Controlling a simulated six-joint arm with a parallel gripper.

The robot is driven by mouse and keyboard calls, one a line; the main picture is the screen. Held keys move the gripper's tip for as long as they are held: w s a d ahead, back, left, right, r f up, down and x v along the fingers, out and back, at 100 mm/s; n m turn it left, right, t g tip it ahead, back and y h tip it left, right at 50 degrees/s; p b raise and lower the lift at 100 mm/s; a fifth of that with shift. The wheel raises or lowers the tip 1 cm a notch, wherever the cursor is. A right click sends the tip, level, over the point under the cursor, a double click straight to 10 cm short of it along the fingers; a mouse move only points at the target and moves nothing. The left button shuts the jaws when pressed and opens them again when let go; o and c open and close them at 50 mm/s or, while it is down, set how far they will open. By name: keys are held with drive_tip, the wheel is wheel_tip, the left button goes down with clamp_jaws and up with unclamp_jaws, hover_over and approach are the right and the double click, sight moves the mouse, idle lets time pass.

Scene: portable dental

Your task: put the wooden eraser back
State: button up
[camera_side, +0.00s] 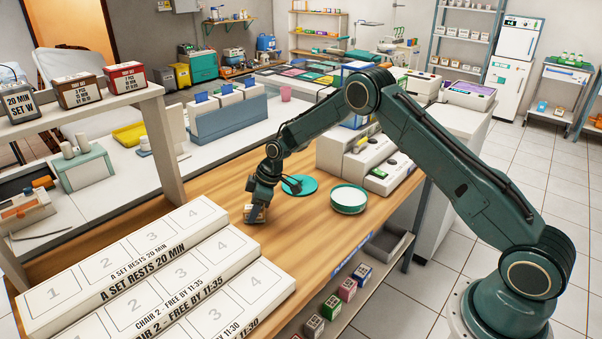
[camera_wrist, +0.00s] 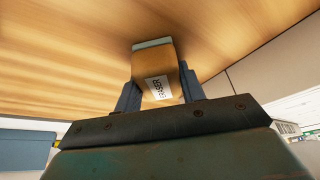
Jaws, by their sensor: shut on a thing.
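The wooden eraser (camera_wrist: 158,72) is a tan wooden block with a pale grey-green end and a white label with dark lettering, seen in the wrist view. My gripper (camera_wrist: 158,92) is shut on it, one finger on each side. In the side view my gripper (camera_side: 257,201) points down at the wooden bench, and the eraser (camera_side: 255,214) shows small beneath it, at or just above the bench top. I cannot tell whether it touches the wood. My fingers hide part of its sides.
White numbered slot boards (camera_side: 150,262) lie left and in front of my gripper. A teal disc (camera_side: 304,184) with a dark item and a teal-rimmed round dish (camera_side: 349,197) stand to the right. White boxes (camera_side: 370,160) stand behind them. Bare wood (camera_side: 300,225) lies in between.

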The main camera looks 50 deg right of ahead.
drive_tip(key=o, duration=0.9)
drive_tip(key=shift+o, duration=0.2)
drive_tip(key=v, duration=1.2)
drive_tip(key=shift+r, duration=0.15)
